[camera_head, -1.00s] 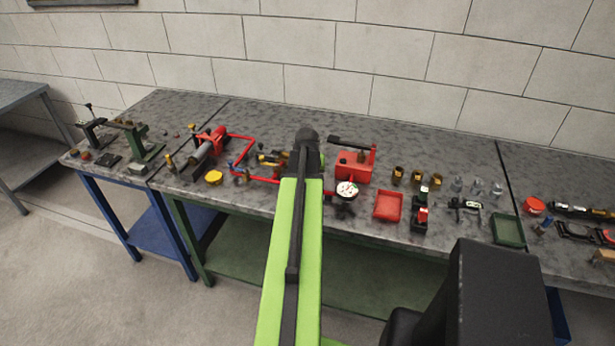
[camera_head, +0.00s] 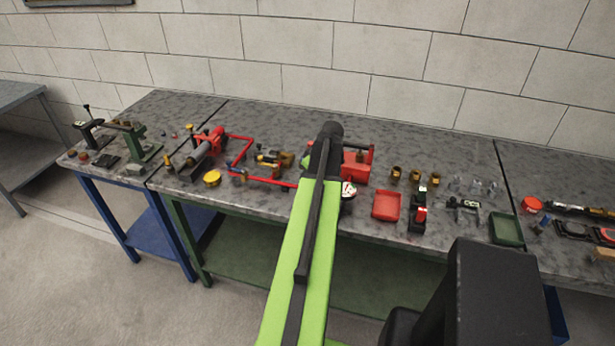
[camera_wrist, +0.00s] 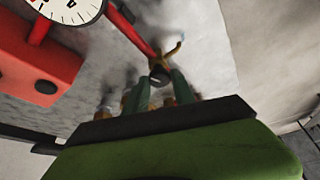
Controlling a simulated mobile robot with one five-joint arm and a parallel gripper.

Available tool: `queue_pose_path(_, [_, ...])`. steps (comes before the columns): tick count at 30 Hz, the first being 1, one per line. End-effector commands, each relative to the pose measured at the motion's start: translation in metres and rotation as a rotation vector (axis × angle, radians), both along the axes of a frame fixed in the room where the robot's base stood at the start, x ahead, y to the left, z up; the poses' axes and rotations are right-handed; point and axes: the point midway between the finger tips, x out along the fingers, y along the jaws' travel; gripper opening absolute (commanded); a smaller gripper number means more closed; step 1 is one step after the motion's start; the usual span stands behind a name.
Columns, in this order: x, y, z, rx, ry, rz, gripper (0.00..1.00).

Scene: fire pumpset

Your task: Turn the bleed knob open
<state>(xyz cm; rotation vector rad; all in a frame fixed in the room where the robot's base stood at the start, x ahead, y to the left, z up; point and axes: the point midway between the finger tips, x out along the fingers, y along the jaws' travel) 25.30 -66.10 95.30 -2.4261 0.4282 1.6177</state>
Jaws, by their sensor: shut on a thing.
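In the wrist view my gripper (camera_wrist: 160,86) reaches up with two green fingers. They are closed around a small dark round piece, which I take to be the bleed knob (camera_wrist: 158,75). It sits at the end of a red pipe (camera_wrist: 135,30), beside a brass fitting (camera_wrist: 175,50). Blur hides the exact contact. In the head view my green arm covers the gripper and the knob. The red pump block (camera_head: 356,170) and white-faced gauge (camera_head: 348,190) show just right of the arm; the gauge (camera_wrist: 66,6) also shows in the wrist view.
The grey bench is crowded. A red tray (camera_head: 386,205), brass fittings (camera_head: 415,177) and a green tray (camera_head: 506,229) lie to the right. A red pipe frame (camera_head: 240,150) and a yellow round piece (camera_head: 212,178) lie to the left. The bench's back strip is clear.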

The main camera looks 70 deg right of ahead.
Motion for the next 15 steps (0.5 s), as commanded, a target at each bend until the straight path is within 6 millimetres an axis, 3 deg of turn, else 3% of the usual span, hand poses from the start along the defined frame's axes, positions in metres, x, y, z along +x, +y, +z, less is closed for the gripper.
queue_pose_path(15, [-0.002, -0.0004, -0.0006, 0.003, 0.005, 0.16, 0.0])
